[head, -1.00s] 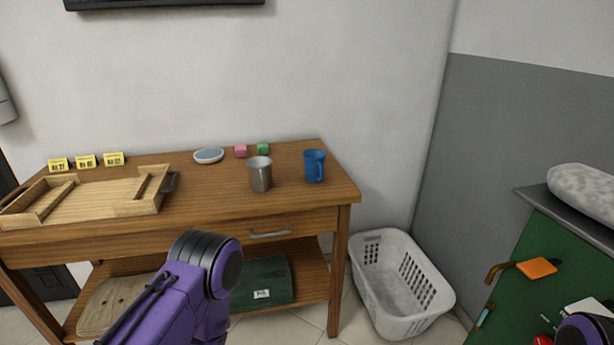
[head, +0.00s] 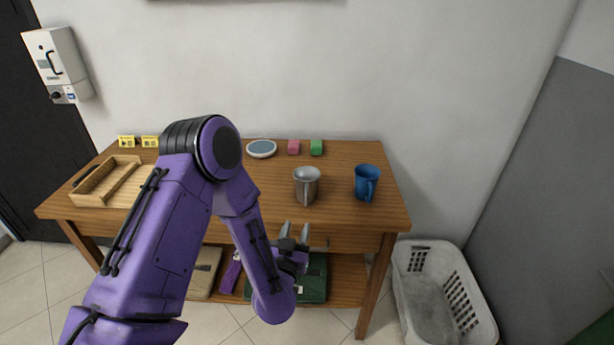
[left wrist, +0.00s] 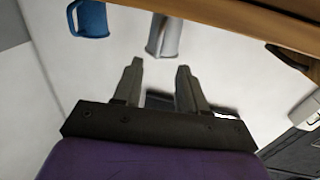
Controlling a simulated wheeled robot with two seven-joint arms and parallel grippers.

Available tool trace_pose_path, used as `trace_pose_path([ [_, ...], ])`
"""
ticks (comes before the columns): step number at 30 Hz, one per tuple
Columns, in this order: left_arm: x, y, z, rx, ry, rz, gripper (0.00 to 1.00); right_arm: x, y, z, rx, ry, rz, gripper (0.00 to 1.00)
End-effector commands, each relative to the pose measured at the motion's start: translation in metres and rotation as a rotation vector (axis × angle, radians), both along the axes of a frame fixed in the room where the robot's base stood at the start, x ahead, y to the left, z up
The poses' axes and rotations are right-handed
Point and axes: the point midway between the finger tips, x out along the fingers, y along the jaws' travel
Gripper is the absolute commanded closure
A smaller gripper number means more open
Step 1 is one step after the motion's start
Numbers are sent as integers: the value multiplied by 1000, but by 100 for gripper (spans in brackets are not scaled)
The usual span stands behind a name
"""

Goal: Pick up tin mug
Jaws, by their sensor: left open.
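The tin mug (head: 306,187) is a grey metal cup standing upright on the wooden table (head: 262,208) near its front edge. It also shows at the top of the left wrist view (left wrist: 164,37), partly cut off. My left gripper (head: 296,229) is open and empty, in front of the table edge and apart from the mug. In the left wrist view its two fingers (left wrist: 160,67) are spread, with the mug beyond the gap between them. My right gripper is not in view.
A blue mug (head: 366,184) stands right of the tin mug. Behind are a pink block (head: 293,147), a green block (head: 316,148) and a round dish (head: 261,149). A wooden tray (head: 104,182) lies at left, partly behind my arm. A white basket (head: 408,259) stands on the floor at right.

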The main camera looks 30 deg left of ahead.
Motion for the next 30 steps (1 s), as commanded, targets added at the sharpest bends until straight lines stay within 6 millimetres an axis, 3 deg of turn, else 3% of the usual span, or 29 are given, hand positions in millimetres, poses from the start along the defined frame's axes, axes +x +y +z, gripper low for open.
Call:
trace_pose_path([
  [2,14,7,7,5,-15,10,59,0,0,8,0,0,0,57],
  [18,91,36,1,5,-8,5,59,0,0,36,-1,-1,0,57],
  [26,96,37,-1,6,-6,2,59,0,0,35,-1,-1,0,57],
  [30,95,36,-1,6,-6,2,100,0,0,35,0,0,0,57],
])
